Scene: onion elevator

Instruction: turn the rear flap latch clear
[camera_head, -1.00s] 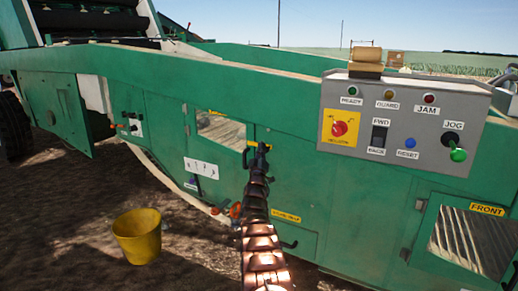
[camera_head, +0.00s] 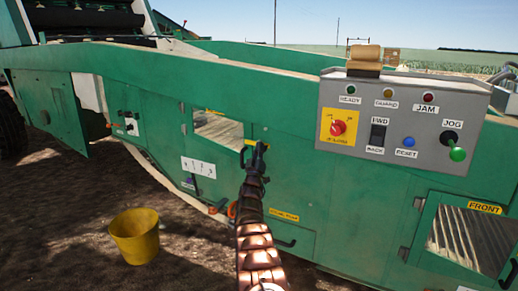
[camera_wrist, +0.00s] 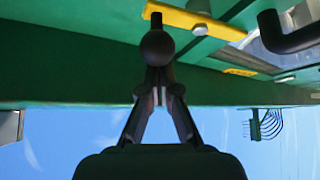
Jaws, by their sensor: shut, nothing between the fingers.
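The rear flap latch is a yellow bar (camera_head: 249,142) on the green side panel, at the right edge of the rear flap window (camera_head: 218,130). In the wrist view the latch (camera_wrist: 205,21) lies slightly slanted across the top, with a round bolt head on it. My gripper (camera_head: 259,150) is shut and empty at the latch. My arm hides part of the panel below.
A grey control box (camera_head: 400,122) with lamps, a red knob and a green-tipped jog lever juts out at right. The front flap (camera_head: 468,238) is lower right. A black handle (camera_wrist: 290,32) is near the latch. A yellow bucket (camera_head: 136,236) stands on the ground.

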